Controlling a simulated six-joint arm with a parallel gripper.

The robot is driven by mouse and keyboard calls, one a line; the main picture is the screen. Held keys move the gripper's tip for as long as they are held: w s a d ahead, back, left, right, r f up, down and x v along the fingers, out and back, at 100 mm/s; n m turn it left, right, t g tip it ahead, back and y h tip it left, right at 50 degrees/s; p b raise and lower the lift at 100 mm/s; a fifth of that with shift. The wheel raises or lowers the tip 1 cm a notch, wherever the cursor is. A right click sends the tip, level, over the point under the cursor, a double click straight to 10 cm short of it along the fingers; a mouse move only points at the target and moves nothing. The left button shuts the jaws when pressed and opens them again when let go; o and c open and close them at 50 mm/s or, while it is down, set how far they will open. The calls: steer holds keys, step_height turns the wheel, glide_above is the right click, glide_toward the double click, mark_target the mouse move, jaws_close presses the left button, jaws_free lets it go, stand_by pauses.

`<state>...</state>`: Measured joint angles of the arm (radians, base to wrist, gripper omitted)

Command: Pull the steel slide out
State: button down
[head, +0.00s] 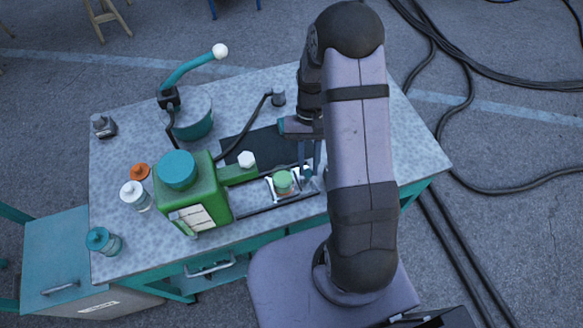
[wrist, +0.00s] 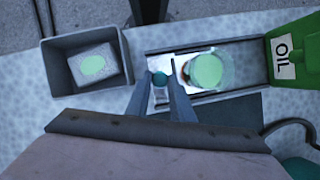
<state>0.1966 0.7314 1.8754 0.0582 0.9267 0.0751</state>
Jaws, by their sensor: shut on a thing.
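The steel slide (wrist: 183,62) is a bright flat plate between two dark rails; it also shows in the head view (head: 270,188). A pale green round cup (wrist: 207,70) sits on it, seen from above. In the head view my gripper (head: 307,168) is right of the cup, partly hidden by my arm. The slide lies beside the green oil box (head: 203,195).
A grey open tray (wrist: 52,73) holding a block with a green patch lies left of the slide in the wrist view. In the head view, bottles (head: 134,195), a teal pot with a lever (head: 193,118) and a thin cable (head: 246,130) stand on the speckled table (head: 125,250).

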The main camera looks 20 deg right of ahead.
steer(key=shift+d, duration=0.25)
steer(key=c, duration=1.5)
jaws_free()
steer(key=shift+c, duration=0.2)
steer(key=shift+w+r, duration=0.25)
steer(key=shift+r, duration=0.15)
steer(key=b+v, duration=0.2)
steer(key=v, duration=0.4)
steer(key=shift+r, duration=0.25)
step_height(320, 180, up, 3)
steer(key=n+t+h, duration=0.1)
steer(key=n+t, duration=0.1)
glide_above(303, 183)
steer(key=s+a+n+t, duration=0.1)
steer(key=s+a+t, duration=0.1)
steer(key=s, duration=0.5)
steer(key=shift+a+n, duration=0.3)
steer(key=shift+a, duration=0.15)
